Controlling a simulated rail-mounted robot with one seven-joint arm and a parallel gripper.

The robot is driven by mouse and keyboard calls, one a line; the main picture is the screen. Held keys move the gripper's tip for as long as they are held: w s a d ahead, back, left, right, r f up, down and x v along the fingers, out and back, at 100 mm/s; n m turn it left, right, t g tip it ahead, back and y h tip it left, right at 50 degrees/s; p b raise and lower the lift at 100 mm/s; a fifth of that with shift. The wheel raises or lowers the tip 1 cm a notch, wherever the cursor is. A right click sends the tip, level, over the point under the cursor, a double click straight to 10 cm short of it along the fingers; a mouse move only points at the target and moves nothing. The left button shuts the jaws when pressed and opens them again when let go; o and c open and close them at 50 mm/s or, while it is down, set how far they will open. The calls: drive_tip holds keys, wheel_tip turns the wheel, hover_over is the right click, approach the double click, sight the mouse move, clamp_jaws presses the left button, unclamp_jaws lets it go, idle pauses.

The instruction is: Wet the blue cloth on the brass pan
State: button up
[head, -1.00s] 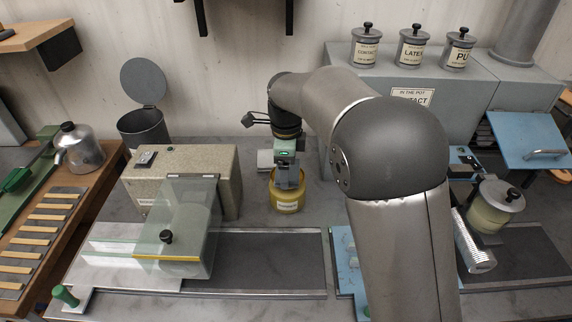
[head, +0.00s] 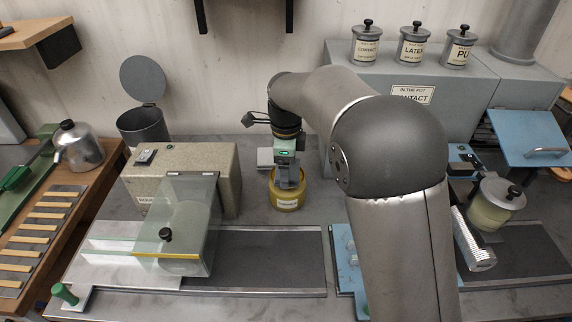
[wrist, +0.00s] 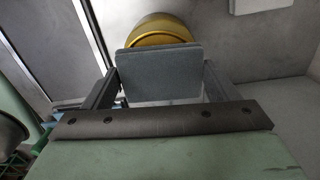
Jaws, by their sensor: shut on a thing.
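The brass pan (head: 286,202) is a round yellow-gold pot with a small label, standing on the grey bench near the wall. My gripper (head: 288,182) points down over it. In the wrist view my gripper (wrist: 160,88) is shut on a flat grey-blue pad, the blue cloth (wrist: 160,72), held between its two fingers. The brass pan (wrist: 158,22) shows just beyond the cloth, which hides part of it. I cannot tell whether the cloth touches the pan or its contents. In the head view the cloth is hard to make out.
A beige box machine (head: 190,180) with a clear hinged guard (head: 180,225) stands left of the pan. A bin (head: 143,128) with its lid raised is behind it. A grey cabinet (head: 450,105) carries several labelled jars. A glue pot (head: 492,207) is at right. Dark bench strip (head: 270,260) is clear.

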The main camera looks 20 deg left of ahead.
drive_tip(key=shift+r+p, duration=2.85)
drive_tip(key=shift+r, duration=0.7)
drive_tip(key=shift+f, duration=0.1)
